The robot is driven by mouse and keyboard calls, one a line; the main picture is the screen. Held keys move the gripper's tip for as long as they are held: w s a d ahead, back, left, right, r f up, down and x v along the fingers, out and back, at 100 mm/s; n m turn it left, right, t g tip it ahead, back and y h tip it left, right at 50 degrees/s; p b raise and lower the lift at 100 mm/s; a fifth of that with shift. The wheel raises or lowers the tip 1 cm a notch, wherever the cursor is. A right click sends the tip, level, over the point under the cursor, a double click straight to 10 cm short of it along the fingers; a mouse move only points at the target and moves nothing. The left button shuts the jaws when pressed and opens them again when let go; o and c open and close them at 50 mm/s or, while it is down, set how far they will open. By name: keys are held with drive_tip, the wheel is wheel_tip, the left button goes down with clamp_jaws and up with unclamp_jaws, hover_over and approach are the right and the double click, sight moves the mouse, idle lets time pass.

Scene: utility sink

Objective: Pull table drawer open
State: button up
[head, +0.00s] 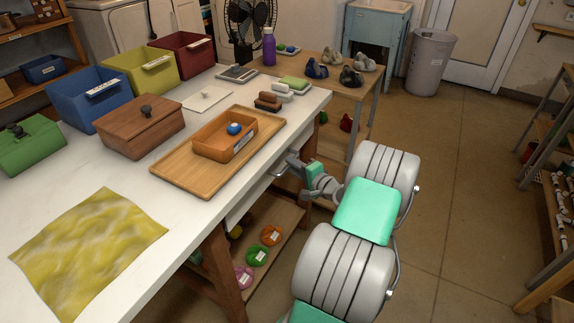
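The white-topped table (185,215) runs diagonally across the left half of the head view. A pale drawer front (243,203) shows as a narrow strip under its near right edge, largely hidden by the tabletop and my arm. I cannot tell whether the drawer stands slightly out. A thin metal piece that looks like the drawer handle (279,173) shows at that edge. My gripper (291,162) is right at this handle, low beside the table edge. The fingers are small and partly hidden, so I cannot tell whether they are around the handle or shut.
On the table are a wooden tray (167,171) with an orange box (211,150), a brown lidded box (128,137), several coloured bins and a yellow cloth (88,255). The floor right of my arm (465,190) is clear.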

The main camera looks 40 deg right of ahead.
drive_tip(key=shift+w+f, duration=0.1)
drive_tip(key=shift+w, duration=0.6)
drive_tip(key=shift+c, duration=0.4)
clamp_jaws()
drive_tip(key=shift+a+f, duration=0.1)
idle(0.3)
drive_tip(key=shift+a, duration=0.35)
drive_tip(key=shift+d, duration=0.2)
drive_tip(key=shift+f, duration=0.1)
